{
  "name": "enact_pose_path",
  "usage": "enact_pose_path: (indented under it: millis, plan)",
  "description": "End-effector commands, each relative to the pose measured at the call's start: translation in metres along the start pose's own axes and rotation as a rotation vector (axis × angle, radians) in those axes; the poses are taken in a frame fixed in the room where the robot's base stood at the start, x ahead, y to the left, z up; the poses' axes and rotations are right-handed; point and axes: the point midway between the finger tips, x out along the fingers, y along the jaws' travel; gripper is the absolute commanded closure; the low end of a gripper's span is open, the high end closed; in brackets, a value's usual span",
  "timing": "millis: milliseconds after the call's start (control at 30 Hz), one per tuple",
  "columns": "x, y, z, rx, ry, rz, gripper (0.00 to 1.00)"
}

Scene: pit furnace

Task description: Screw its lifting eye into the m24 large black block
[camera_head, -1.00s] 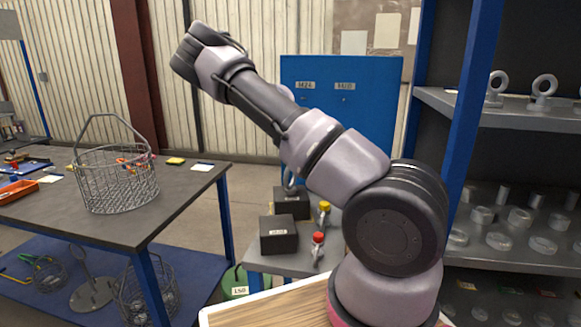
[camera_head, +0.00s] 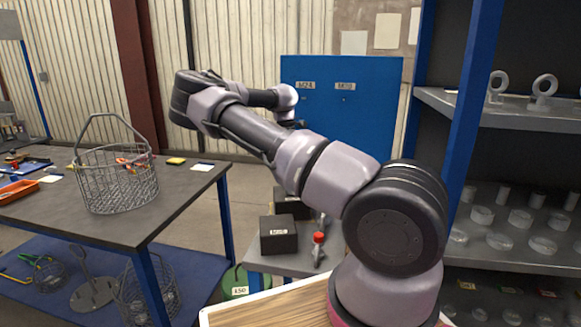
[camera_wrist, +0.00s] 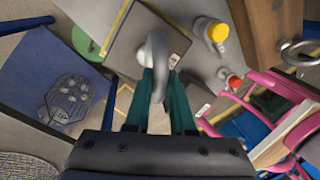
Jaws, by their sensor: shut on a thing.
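In the wrist view, my gripper (camera_wrist: 158,78) has its teal fingers shut on a grey ring-shaped lifting eye (camera_wrist: 155,45). The eye is in front of the top face of a large black block (camera_wrist: 130,40) with a small pale label, which I cannot read. Whether its shank is in the block's hole is hidden. In the head view, this appears to be the rear black block (camera_head: 280,199), mostly covered by my arm. A second black block (camera_head: 278,236) with a white label stands in front of it. My gripper is hidden behind my arm there.
Both blocks stand on a small grey table (camera_head: 290,262). The blue panel (camera_head: 370,105) with M24 and M20 labels stands behind. The shelf (camera_head: 480,122) at right holds other eyes.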

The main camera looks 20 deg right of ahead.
Motion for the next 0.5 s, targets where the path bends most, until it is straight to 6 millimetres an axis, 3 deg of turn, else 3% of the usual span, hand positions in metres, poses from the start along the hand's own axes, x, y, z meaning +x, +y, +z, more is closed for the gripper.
enact_pose_path:
  millis: [500]
  plan:
    - [0.0023, 0.0003, -0.0019, 0.089, 0.023, -0.003, 1.00]
